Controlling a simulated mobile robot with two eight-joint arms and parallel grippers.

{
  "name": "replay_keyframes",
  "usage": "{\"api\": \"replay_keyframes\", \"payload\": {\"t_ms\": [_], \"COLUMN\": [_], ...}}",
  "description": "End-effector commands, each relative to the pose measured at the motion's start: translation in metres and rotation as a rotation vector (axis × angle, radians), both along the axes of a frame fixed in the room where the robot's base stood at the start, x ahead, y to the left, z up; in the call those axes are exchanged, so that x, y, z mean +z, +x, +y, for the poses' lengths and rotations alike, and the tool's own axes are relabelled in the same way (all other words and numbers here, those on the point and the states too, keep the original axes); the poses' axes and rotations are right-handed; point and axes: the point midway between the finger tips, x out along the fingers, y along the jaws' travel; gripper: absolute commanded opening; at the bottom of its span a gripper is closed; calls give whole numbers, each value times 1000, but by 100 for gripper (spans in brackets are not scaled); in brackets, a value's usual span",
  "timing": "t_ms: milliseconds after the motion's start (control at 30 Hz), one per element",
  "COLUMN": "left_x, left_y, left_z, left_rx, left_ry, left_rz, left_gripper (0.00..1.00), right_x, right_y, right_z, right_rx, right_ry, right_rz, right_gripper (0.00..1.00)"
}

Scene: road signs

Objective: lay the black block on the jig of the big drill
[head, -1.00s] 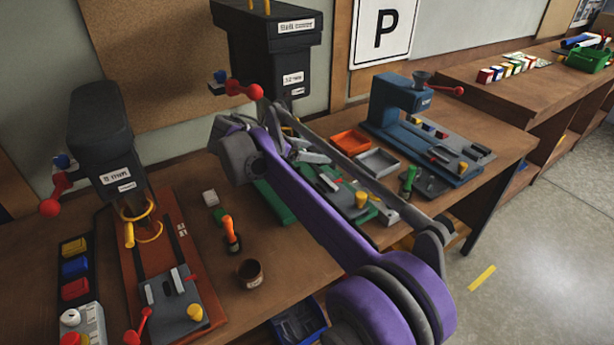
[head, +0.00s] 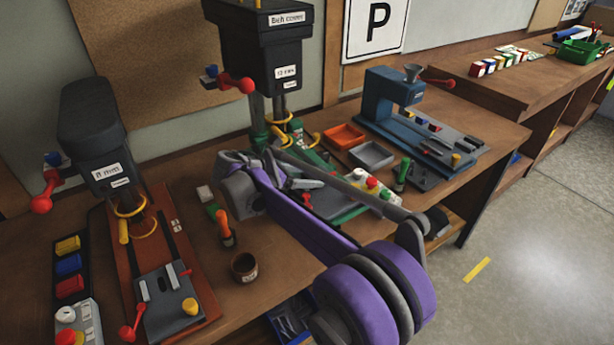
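The big drill (head: 262,55) is the tall black press in the middle, on a green base (head: 347,214). Its jig is mostly hidden behind my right arm; a grey part (head: 328,203) shows below the arm's grey rod. My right arm is purple and grey and reaches across the bench. Its gripper (head: 298,183) seems to be low over the jig area, beside the arm's far joint. I cannot tell its fingers' opening or whether they hold anything. I cannot make out the black block with certainty. My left gripper is out of view.
A smaller black drill (head: 90,120) with an orange base stands left. Orange (head: 343,136) and grey (head: 371,155) trays and a blue press (head: 388,100) are at right.

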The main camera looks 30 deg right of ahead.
Motion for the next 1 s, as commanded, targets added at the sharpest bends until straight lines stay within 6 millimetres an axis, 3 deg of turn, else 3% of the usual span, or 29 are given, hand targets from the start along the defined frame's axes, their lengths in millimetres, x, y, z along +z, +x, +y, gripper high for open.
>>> {"api": "replay_keyframes", "payload": {"t_ms": [67, 100, 200, 567, 1000], "left_x": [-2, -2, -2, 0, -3], "left_y": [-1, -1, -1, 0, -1], "left_z": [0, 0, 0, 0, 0], "left_rx": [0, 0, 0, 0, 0], "left_ry": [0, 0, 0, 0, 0], "left_rz": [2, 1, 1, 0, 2], "left_gripper": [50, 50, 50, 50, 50], "right_x": [-3, -3, -2, 3, 43], "right_y": [0, 0, 0, 0, -4], "right_z": [0, 0, 0, 4, 80], "right_rx": [0, 0, 0, 1, 3], "right_ry": [0, 0, 0, 0, 0], "right_rz": [1, 0, 0, 0, 1], "right_gripper": [0, 79, 97, 100, 100]}}
